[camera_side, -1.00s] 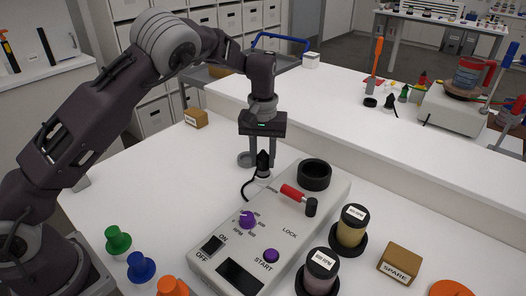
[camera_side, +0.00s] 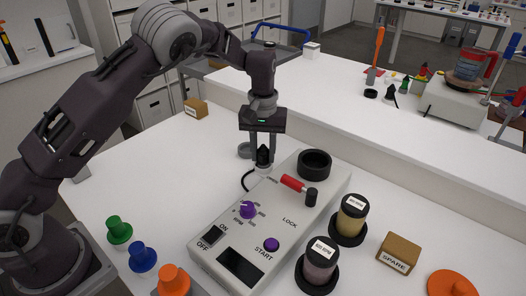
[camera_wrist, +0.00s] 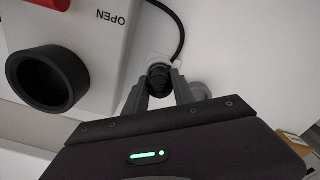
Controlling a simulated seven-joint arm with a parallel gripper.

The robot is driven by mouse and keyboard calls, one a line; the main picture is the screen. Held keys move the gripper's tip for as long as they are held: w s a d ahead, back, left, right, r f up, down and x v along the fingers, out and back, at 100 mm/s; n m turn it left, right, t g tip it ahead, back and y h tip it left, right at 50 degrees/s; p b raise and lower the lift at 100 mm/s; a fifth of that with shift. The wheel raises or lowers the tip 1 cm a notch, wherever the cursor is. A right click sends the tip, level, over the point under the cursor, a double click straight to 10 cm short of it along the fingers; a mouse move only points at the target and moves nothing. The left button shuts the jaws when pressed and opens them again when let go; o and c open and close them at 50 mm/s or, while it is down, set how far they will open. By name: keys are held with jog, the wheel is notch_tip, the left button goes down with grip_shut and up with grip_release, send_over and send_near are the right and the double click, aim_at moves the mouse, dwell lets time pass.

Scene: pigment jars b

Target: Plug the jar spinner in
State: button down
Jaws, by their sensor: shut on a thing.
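The black plug (camera_side: 263,156) stands upright between the fingers of my gripper (camera_side: 265,160), which is shut on it. The wrist view shows the plug (camera_wrist: 159,80) between the two grey fingertips, with a black cord (camera_wrist: 180,35) curving away. A small white piece shows at its base, close to the spinner's edge; I cannot tell whether the plug is seated in anything. The jar spinner (camera_side: 222,235) is a pale box with a purple dial, a purple START button, an ON/OFF switch, a red-handled lever (camera_side: 293,184) and a black ring holder (camera_side: 314,163).
Two labelled jars (camera_side: 352,213) stand in black holders right of the spinner, near a SPARE box (camera_side: 399,254) and an orange lid (camera_side: 452,285). Green, blue and orange knobbed pieces (camera_side: 143,257) stand at front left. A grey round piece (camera_side: 244,150) lies behind the plug.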

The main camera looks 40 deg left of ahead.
jog(key=shift+s+f, duration=0.1)
jog(key=shift+f, duration=0.15)
jog(key=c, duration=1)
grip_release()
jog(key=shift+o, duration=0.2)
jog(key=shift+r, duration=0.1)
